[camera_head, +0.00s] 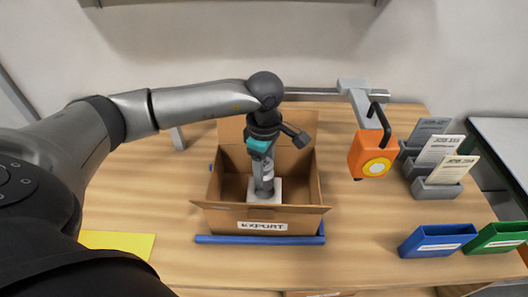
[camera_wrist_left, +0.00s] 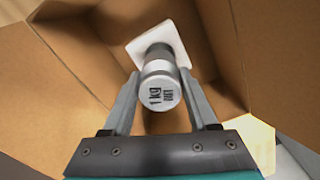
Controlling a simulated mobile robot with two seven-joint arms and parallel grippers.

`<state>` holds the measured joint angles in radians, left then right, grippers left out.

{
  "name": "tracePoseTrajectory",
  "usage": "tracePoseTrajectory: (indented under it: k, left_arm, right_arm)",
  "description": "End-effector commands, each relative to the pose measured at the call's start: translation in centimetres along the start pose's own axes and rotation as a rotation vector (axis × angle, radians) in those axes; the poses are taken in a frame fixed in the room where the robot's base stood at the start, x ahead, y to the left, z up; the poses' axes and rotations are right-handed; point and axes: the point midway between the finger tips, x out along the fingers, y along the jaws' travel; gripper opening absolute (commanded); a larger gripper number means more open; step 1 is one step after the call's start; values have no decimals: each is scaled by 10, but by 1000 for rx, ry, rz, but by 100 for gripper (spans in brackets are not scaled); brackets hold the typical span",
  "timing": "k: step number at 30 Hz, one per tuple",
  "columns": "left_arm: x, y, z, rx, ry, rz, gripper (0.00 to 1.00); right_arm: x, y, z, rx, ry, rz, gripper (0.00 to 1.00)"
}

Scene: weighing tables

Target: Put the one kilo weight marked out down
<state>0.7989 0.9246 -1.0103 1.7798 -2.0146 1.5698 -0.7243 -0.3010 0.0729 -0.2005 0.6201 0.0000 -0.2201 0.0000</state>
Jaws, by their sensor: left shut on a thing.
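The one kilo weight (camera_wrist_left: 158,88) is a silver cylinder whose top reads "1 kg" and, apparently, "OUT" in the left wrist view. My left gripper (camera_head: 264,180) is shut on it, with one finger on each side. It points down into an open cardboard box (camera_head: 262,214) labelled "EXPORT". The weight is inside the box, over a white square block (camera_wrist_left: 176,40) on its floor. The block also shows in the head view (camera_head: 281,192). I cannot tell whether the weight touches the block. My right gripper is not in view.
A blue bar (camera_head: 260,240) lies before the box. An orange device with a yellow dial (camera_head: 368,153) is at right, beside grey card holders (camera_head: 436,188). Blue (camera_head: 436,240) and green (camera_head: 496,238) bins stand at front right. A yellow sheet (camera_head: 118,243) lies left.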

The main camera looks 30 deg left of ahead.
Motion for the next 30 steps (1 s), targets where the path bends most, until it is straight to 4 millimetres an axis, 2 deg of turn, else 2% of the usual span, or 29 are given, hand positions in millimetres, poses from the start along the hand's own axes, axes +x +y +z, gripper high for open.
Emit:
tracePoseTrajectory:
  k: [8, 16, 30]
  left_arm:
    - [15, 1, 0, -1, -2, 4, 0]
    - [47, 2, 1, -1, -3, 4, 0]
    - [54, 2, 0, -1, -2, 6, 0]
  right_arm:
    - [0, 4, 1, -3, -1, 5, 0]
    - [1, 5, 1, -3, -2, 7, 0]
    - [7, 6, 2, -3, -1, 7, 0]
